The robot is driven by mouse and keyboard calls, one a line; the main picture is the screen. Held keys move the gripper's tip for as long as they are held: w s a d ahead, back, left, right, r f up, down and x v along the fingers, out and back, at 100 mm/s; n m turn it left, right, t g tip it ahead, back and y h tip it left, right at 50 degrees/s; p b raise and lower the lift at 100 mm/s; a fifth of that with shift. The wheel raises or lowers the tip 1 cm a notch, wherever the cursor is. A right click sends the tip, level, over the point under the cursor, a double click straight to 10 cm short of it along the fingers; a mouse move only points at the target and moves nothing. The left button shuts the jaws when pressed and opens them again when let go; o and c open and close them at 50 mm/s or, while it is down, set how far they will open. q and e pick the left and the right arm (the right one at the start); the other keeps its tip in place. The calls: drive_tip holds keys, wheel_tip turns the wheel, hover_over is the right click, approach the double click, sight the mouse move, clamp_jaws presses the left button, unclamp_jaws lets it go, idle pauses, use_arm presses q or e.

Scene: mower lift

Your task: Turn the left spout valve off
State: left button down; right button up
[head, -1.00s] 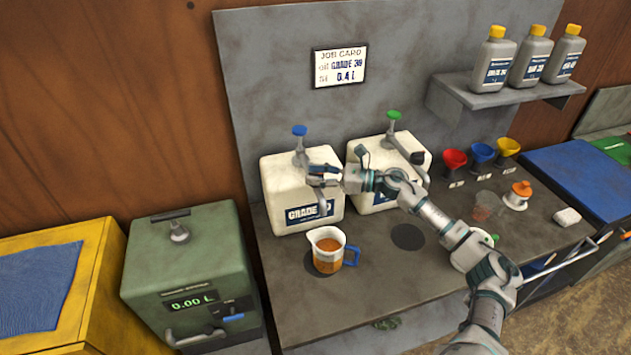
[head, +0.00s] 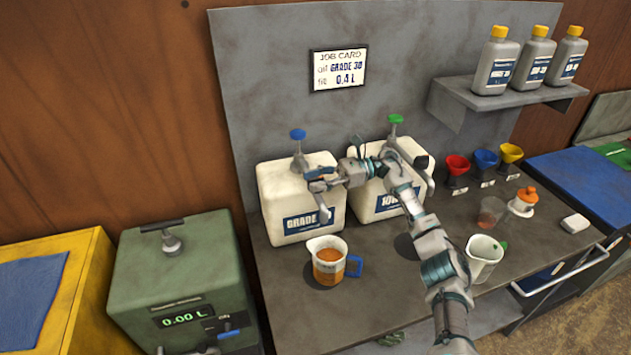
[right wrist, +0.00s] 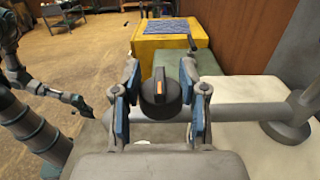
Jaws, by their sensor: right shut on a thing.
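The left oil container (head: 275,190) is white, with a blue cap (head: 298,134) and a "GRADE" label partly visible. Its grey spout (head: 326,214) points down above a measuring jug (head: 328,268) of amber liquid with a blue handle. My right gripper (head: 318,180) is at the left spout valve. In the right wrist view, its two blue-padded fingers (right wrist: 159,105) are shut on the black valve knob (right wrist: 158,108), which has a raised grip with an orange mark. An arm, seemingly my left, shows at the left there; its gripper (right wrist: 82,104) is too small to read.
A second white container (head: 385,200) with a green cap stands to the right, partly behind my arm. A green box (head: 170,270) reading 0.00 L is at left. An empty pale jug (head: 484,260) stands near the bench front. Coloured funnels (head: 485,160) are at back right.

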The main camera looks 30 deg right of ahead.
sight(317, 180)
drive_tip(key=shift+f, duration=0.2)
drive_tip(key=o, duration=1.1)
drive_tip(key=shift+o, duration=0.2)
drive_tip(key=shift+w+d, duration=0.15)
drive_tip(key=shift+d, duration=0.05)
drive_tip(key=shift+r, duration=0.1)
drive_tip(key=shift+r, duration=0.2)
wheel_tip(317, 180, up, 8)
drive_tip(key=shift+r, duration=0.65)
drive_tip(key=shift+d, duration=0.1)
